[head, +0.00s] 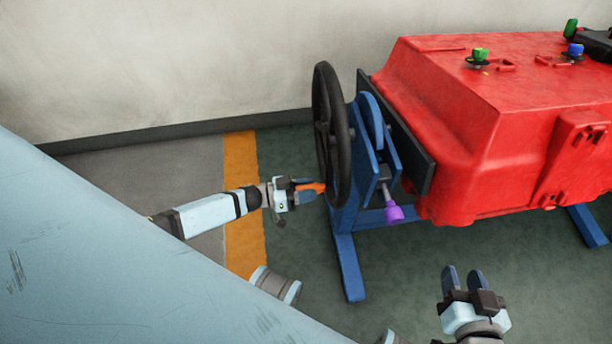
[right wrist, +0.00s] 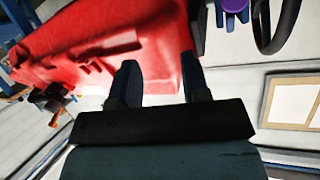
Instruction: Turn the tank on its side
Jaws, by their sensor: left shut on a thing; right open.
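The red tank (head: 470,110) sits on a blue stand (head: 347,255) at the right of the head view, with its top face up. It also shows in the right wrist view (right wrist: 80,40). A black handwheel (head: 322,110) stands at the stand's left end. My left gripper (head: 318,190) is shut on the wheel's orange handle (head: 317,187) at the wheel's lower left. My right gripper (head: 461,273) is open and empty, below and in front of the tank. A purple knob (head: 395,213) hangs beside the blue disc (head: 370,120) near the wheel.
Green and blue caps (head: 480,54) top the tank. A pale wall (head: 180,60) stands behind. An orange floor stripe (head: 242,170) runs left of the stand. The floor between the stand and my right gripper is clear.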

